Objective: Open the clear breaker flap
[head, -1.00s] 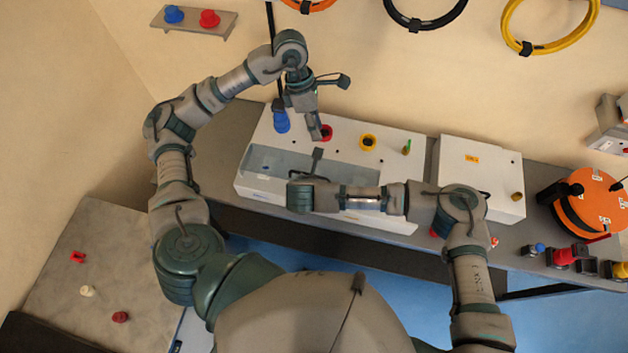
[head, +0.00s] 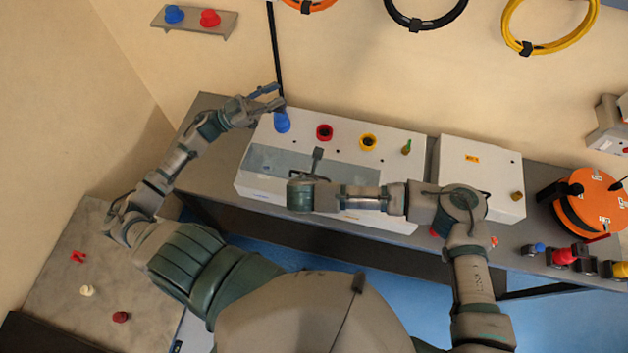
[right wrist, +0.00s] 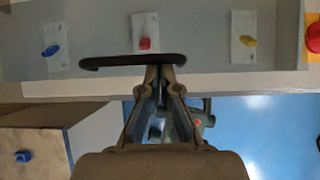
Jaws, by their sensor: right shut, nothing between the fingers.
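The clear breaker flap (head: 262,160) is a see-through panel on the front of the white box. In the right wrist view, blue (right wrist: 51,50), red (right wrist: 145,43) and yellow (right wrist: 249,40) switches show behind it. A dark bar (right wrist: 105,62), seemingly its handle, lies across the fingertips of my right gripper (right wrist: 158,72). That gripper is shut and empty at the bar; I cannot tell whether they touch. In the head view my right arm hides part of the flap. My left gripper (head: 272,97) looks open and empty, just above the blue knob (head: 282,122).
The white box top (head: 395,160) carries red (head: 324,132) and yellow (head: 368,142) knobs. A second white box (head: 482,165) and an orange reel (head: 592,203) stand to the right on the grey bench. A shelf (head: 195,22) and cable loops (head: 425,22) are on the wall.

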